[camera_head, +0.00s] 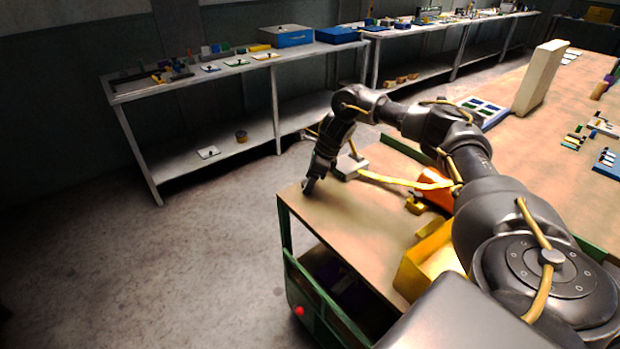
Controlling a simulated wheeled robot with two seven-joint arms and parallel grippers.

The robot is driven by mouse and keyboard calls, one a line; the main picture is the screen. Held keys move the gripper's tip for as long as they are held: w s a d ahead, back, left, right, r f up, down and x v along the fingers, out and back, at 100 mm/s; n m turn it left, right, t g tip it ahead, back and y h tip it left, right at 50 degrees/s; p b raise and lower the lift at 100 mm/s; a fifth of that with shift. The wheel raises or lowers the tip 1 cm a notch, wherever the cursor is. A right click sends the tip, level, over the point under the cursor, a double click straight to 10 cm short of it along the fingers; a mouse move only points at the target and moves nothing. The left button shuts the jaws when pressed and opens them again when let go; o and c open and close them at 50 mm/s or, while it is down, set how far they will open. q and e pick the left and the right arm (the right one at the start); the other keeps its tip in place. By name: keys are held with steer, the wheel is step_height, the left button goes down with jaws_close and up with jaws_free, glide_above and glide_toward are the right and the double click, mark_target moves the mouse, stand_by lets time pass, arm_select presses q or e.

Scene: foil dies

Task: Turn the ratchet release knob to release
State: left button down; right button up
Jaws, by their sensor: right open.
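My right arm reaches in from the lower right over the corner of a brown-topped workbench (340,215). My right gripper (309,186) points down at the bench's left corner. It is open, small and dark in this view, and I see nothing between its fingers. A pale block-like fixture (349,166) stands just right of the gripper, partly behind my arm. A yellow strap (400,181) runs right from it. I cannot make out a ratchet release knob; it may be hidden or too small to tell. My left gripper is not in view.
An orange bin (434,186) and a yellow tray (428,262) stand on the bench near my arm. A small brass-coloured part (415,205) lies beside the orange bin. Grey shelving (215,85) with small parts and blue boxes lines the wall. Open floor (170,255) lies left.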

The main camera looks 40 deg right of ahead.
steer(key=shift+f, duration=0.2)
steer(key=c, duration=1)
